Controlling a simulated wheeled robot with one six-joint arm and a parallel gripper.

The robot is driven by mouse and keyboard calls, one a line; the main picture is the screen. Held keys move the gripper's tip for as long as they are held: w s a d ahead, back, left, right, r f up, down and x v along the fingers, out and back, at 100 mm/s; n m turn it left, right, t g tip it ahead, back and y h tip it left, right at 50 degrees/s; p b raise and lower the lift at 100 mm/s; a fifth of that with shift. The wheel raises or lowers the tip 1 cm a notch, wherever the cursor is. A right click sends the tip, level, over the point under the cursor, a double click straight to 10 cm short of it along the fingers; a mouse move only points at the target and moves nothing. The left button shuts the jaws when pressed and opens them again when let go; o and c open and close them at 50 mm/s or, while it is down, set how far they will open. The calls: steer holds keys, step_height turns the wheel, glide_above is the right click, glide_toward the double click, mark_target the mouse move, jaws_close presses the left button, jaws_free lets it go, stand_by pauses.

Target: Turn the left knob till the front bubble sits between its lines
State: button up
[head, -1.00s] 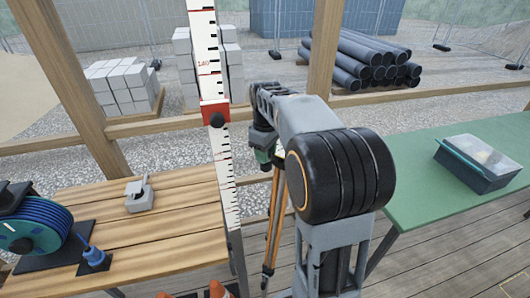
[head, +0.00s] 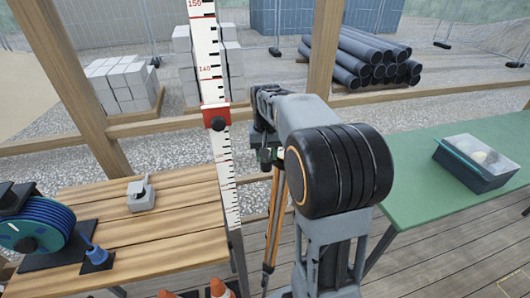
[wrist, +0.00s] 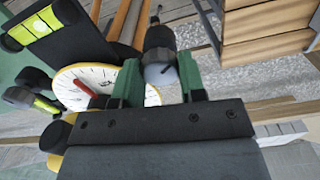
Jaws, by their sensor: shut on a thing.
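In the wrist view, my gripper (wrist: 160,72) has its two green fingers on either side of a dark, round-ended knob (wrist: 159,45) and is shut on it. I cannot tell for sure which knob this is. A yellow-rimmed white dial (wrist: 88,85) with a red pointer is partly behind the left finger. A yellow-green vial (wrist: 38,26) with dark lines lies at the upper left, and a second vial (wrist: 46,106) is at the left edge. The bubbles' exact places are too small to tell. In the head view, my arm hides most of the instrument on its tripod (head: 274,215).
A red-and-white measuring staff (head: 209,65) stands just left of my arm. A wooden bench (head: 165,225) with a blue reel (head: 40,228) is on the left. A green table (head: 430,190) with a lidded box (head: 472,165) is on the right. Orange cones (head: 221,288) stand low in front.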

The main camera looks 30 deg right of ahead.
steer(key=m, duration=0.4)
steer(key=shift+m, duration=0.6)
steer(key=o, duration=0.9)
steer(key=shift+r, duration=0.1)
step_height(320, 180, up, 14)
steer(key=shift+f, duration=0.2)
stand_by(0.6)
